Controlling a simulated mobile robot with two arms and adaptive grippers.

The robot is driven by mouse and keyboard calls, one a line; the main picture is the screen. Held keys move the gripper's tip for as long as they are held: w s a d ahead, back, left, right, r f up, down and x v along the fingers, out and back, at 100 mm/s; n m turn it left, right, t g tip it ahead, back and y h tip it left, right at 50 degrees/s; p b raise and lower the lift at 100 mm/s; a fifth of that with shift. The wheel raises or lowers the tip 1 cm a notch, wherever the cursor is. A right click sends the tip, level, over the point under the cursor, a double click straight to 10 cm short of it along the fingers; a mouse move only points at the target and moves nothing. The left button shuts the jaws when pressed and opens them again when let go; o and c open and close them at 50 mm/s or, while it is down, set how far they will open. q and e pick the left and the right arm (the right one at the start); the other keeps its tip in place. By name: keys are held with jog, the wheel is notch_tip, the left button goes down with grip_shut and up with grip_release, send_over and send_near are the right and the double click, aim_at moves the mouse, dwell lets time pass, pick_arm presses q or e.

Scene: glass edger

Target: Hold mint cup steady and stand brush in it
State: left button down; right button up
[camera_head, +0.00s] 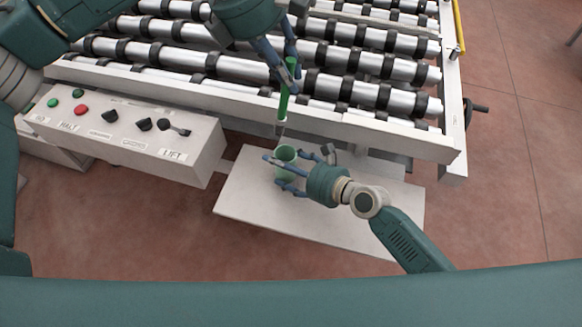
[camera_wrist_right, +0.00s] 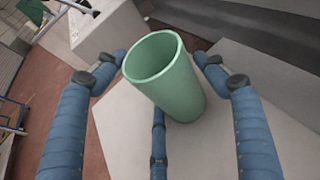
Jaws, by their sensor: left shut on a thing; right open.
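The mint cup (camera_head: 286,154) stands upright on a white table (camera_head: 340,225) in the head view. It also shows in the right wrist view (camera_wrist_right: 178,85), where its open top looks empty. My right gripper (camera_head: 285,172) is open, with its fingers around the cup on both sides and no clear grip on it. My left gripper (camera_head: 288,75) is shut on the green-handled brush (camera_head: 284,103). The brush hangs roughly vertical, its lower tip just above the cup's rim in the head view. Part of the handle is hidden by the fingers.
A roller conveyor (camera_head: 330,60) fills the back, its front rail close behind the table. A control box (camera_head: 130,140) with buttons and knobs stands to the left. The table's right part is clear apart from my right arm.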

jog(key=c, duration=0.9)
pick_arm(q)
jog(key=shift+d+f+n, duration=0.1)
jog(key=shift+d+n, duration=0.15)
jog(key=shift+n, duration=0.35)
pick_arm(e)
jog(key=shift+c, duration=0.2)
pick_arm(q)
jog(key=shift+w+d+n+t, duration=0.2)
jog(key=shift+w+n+t, duration=0.15)
jog(key=shift+n+t, duration=0.4)
notch_tip(320, 180, down, 18)
jog(key=shift+r, duration=0.2)
jog(key=c, duration=1.4)
grip_release()
jog(key=shift+c, duration=0.2)
jog(key=shift+a, duration=0.1)
